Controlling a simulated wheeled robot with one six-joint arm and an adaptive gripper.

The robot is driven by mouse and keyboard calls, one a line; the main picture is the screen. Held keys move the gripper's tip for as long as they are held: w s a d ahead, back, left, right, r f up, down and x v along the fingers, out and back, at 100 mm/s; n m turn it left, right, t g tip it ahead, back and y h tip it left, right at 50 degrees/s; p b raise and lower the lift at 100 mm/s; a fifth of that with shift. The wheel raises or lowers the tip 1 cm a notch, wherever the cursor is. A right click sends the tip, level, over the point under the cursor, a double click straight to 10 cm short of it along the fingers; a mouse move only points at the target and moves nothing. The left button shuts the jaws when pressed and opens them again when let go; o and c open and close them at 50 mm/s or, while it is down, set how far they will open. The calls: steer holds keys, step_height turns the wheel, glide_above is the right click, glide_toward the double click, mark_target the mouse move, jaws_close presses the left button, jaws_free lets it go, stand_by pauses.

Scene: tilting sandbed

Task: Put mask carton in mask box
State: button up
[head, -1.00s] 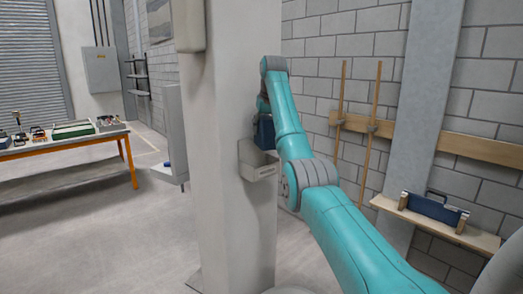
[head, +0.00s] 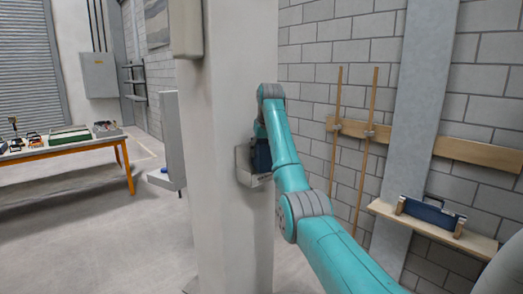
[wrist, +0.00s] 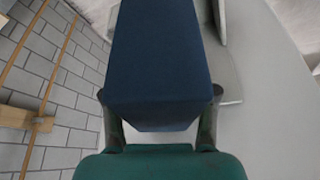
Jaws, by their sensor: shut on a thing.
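The mask carton (head: 261,157) is a dark blue block. My gripper (wrist: 160,94) is shut on it, with one finger on each side in the wrist view, where the carton (wrist: 158,55) fills the upper middle. The mask box (head: 243,168) is a light grey open holder on the side of the pale pillar. In the head view the carton's lower part overlaps the box and sits low at its opening. I cannot tell how deep inside it is. My arm partly hides the carton and the box's right side.
The pale pillar (head: 225,220) stands close beside my arm. A wooden wall shelf (head: 470,240) with a blue toolbox (head: 431,213) is at right, near two poles leaning on the brick wall. A table (head: 70,152) with several items stands at left.

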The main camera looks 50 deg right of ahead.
steer(key=shift+f, duration=0.35)
steer(key=o, duration=1.3)
steer(key=shift+o, duration=0.2)
